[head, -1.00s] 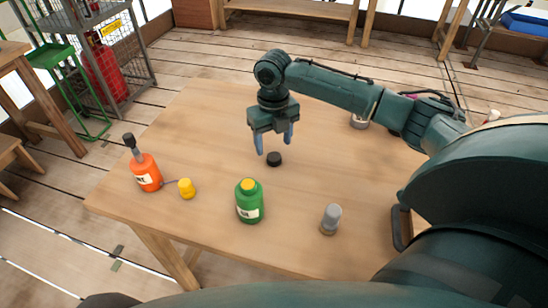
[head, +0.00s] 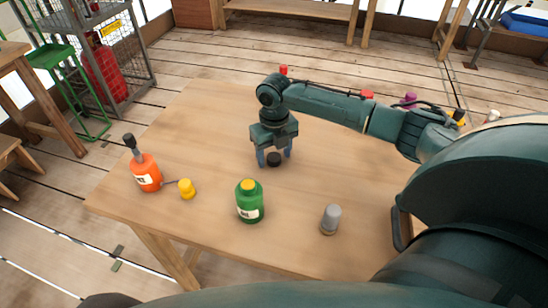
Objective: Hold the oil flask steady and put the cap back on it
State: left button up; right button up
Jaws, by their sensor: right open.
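A green flask (head: 249,205) with a white label and a yellow top stands upright near the table's front edge. An orange bottle (head: 146,174) with a label and a dark spout stands at the left, and a small yellow cap-like piece (head: 187,189) is beside it. I cannot read which label says oil. A small black round cap (head: 274,160) lies on the table behind the green flask. My right gripper (head: 275,156) points down over the black cap, open, with its fingers on either side of it; I cannot tell whether they touch it. My left gripper is out of view.
A grey-topped small bottle (head: 331,218) stands right of the green flask. Small red and purple items (head: 410,99) show behind my right arm. The wooden table (head: 210,130) is bare at the left back. A green stool and wire cage stand beyond it.

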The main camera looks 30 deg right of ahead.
aim_at(274, 157)
jog(key=c, duration=1)
notch_tip(274, 157, up, 10)
jog(key=shift+r, duration=0.1)
jog(key=shift+c, duration=0.2)
